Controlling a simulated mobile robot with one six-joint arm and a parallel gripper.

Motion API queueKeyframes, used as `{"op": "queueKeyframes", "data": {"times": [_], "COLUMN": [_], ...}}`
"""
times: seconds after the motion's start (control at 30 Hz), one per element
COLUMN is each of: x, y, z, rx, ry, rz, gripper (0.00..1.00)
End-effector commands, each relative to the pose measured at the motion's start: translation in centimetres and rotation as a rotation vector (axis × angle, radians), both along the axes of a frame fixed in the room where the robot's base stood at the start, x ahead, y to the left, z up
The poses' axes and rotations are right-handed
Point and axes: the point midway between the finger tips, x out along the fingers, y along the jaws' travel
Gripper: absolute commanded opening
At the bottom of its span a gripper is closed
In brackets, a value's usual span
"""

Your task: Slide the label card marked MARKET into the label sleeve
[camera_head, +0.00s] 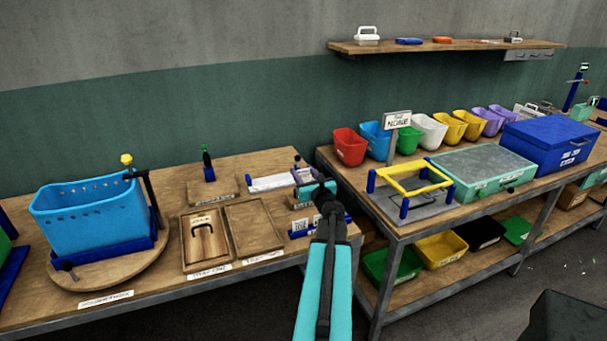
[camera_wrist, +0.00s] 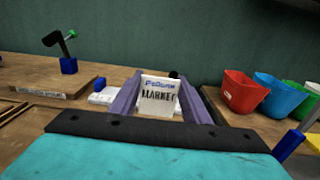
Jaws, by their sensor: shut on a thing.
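The white label card (camera_wrist: 158,97), with MARKET printed in dark letters under a line of blue writing, stands upright between the two grey-purple fingers of my gripper (camera_wrist: 158,103). The fingers are shut on it. In the head view my teal gripper (camera_head: 318,192) is over the right end of the left table, and its own body hides the card. A long white piece (camera_head: 270,183) lies on that table just left of my gripper; it may be the label sleeve, but I cannot tell. Part of a white piece also shows behind the left finger in the wrist view (camera_wrist: 104,97).
A blue card rack (camera_head: 300,233) with cards stands below my gripper at the table's front. A small post with a green top (camera_head: 206,163) is to the left. Wooden trays (camera_head: 253,227) and a blue bin (camera_head: 88,215) are farther left. A red bin (camera_head: 349,148) stands on the right table.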

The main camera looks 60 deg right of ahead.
Motion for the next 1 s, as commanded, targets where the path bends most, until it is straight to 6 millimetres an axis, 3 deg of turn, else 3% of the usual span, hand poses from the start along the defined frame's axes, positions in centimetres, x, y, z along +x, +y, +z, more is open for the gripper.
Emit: {"op": "queueKeyframes", "data": {"times": [1.0], "x": [0.0], "y": [0.0], "z": [-1.5], "rx": [0.001], "ry": [-0.001], "rz": [0.000], "gripper": [0.22]}}
